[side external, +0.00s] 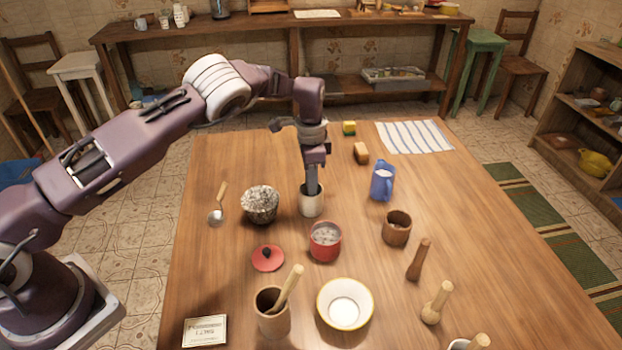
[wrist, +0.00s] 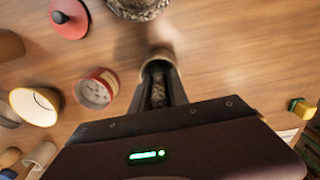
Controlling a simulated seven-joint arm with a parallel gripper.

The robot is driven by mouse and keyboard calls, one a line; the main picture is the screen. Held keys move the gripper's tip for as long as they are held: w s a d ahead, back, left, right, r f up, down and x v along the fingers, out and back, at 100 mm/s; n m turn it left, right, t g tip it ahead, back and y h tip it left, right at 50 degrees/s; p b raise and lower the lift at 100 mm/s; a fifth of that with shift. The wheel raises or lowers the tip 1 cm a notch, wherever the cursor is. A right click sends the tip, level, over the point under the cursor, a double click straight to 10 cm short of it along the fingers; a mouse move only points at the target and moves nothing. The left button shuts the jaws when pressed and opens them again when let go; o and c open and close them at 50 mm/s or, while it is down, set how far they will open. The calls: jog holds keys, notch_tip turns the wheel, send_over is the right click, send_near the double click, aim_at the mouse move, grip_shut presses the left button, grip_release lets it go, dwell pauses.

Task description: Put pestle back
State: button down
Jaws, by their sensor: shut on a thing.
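My gripper (side external: 312,187) points straight down, its fingers reaching into a pale beige cup (side external: 311,204) on the table. In the wrist view the fingers are closed around a dark, speckled, stone-like piece (wrist: 158,93), which looks like the pestle; its lower end is at or inside the cup (wrist: 157,61). A speckled stone mortar (side external: 260,205) stands just left of the cup, and its edge shows in the wrist view (wrist: 137,10). A brown wooden mortar (side external: 271,318) in front holds a wooden pestle (side external: 288,287). A dark wooden pestle (side external: 419,260) and a pale one (side external: 437,302) are at the right.
A red container (side external: 325,243) stands close in front of the cup, with a red lid (side external: 267,257) beside it. A blue jug (side external: 382,182), a brown cup (side external: 396,229), a yellow-rimmed bowl (side external: 344,302) and a spoon (side external: 218,204) surround it. The back-left tabletop is clear.

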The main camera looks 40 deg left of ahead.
jog(key=c, duration=1.3)
grip_release()
notch_tip(320, 180, up, 12)
jog(key=shift+r, duration=0.1)
jog(key=s+a+r+n+t+h, duration=0.1)
jog(key=s+r+n, duration=0.2)
jog(key=s+r, duration=0.55)
jog(key=s+a+r+n+t+h, duration=0.1)
jog(key=s+a+r+n, duration=0.3)
jog(key=r, duration=0.7)
jog(key=s+d+f+t, duration=0.1)
jog(key=s, duration=0.8)
jog(key=s+d+n+t+y, duration=0.1)
jog(key=s, duration=0.8)
jog(key=s+d+f+n+t+y, duration=0.1)
jog(key=s, duration=0.9)
jog(key=shift+d+f+t, duration=0.2)
jog(key=shift+f+t, duration=0.1)
jog(key=shift+f, duration=0.05)
